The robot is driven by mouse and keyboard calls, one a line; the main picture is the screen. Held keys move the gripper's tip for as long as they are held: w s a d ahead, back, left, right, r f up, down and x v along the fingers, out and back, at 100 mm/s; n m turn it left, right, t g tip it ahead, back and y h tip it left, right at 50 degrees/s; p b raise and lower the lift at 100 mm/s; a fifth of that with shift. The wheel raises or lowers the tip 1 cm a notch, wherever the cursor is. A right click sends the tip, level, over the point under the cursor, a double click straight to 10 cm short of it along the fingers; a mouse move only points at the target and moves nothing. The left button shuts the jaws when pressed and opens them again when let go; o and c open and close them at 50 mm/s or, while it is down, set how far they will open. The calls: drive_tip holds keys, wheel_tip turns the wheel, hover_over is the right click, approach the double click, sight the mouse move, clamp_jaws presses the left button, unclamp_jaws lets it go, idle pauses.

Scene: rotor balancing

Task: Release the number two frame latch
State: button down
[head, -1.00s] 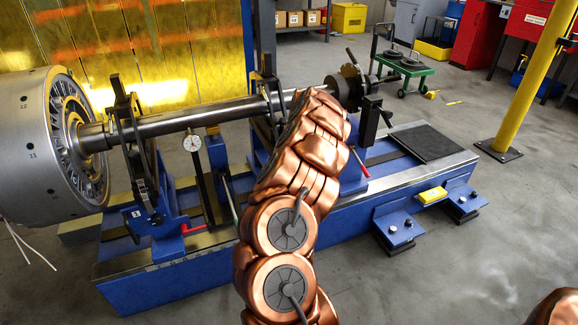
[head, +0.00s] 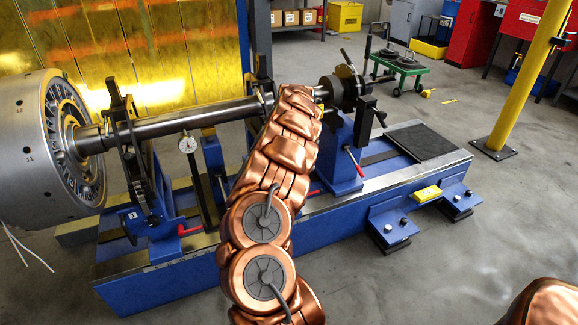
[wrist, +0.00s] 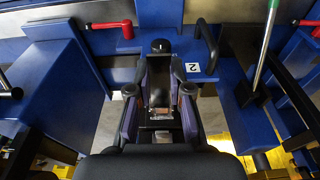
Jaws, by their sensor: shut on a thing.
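In the wrist view, my gripper (wrist: 160,80) reaches in beside the blue frame, its two fingers close around a narrow dark part that I take for the number two frame latch (wrist: 160,98). The fingers hide much of it. A round black knob (wrist: 160,46) shows just beyond the fingertips. A white label with a 2 (wrist: 192,67) is on the blue frame, right of the fingers. In the head view, my copper-coloured arm covers the gripper and the latch.
The blue balancing machine base (head: 345,205) carries a long steel shaft (head: 190,122) and a large drum rotor (head: 30,155). Red handles show at the left (wrist: 108,25) and right (wrist: 308,22) in the wrist view. A green-handled rod (wrist: 266,45) stands at right. Open floor lies in front.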

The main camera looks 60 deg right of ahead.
drive_tip(key=c, duration=1)
unclamp_jaws()
drive_tip(key=shift+c, duration=0.2)
wheel_tip(320, 180, up, 12)
drive_tip(key=s+a, duration=0.1)
drive_tip(key=shift+s, duration=0.25)
drive_tip(key=shift+f, duration=0.1)
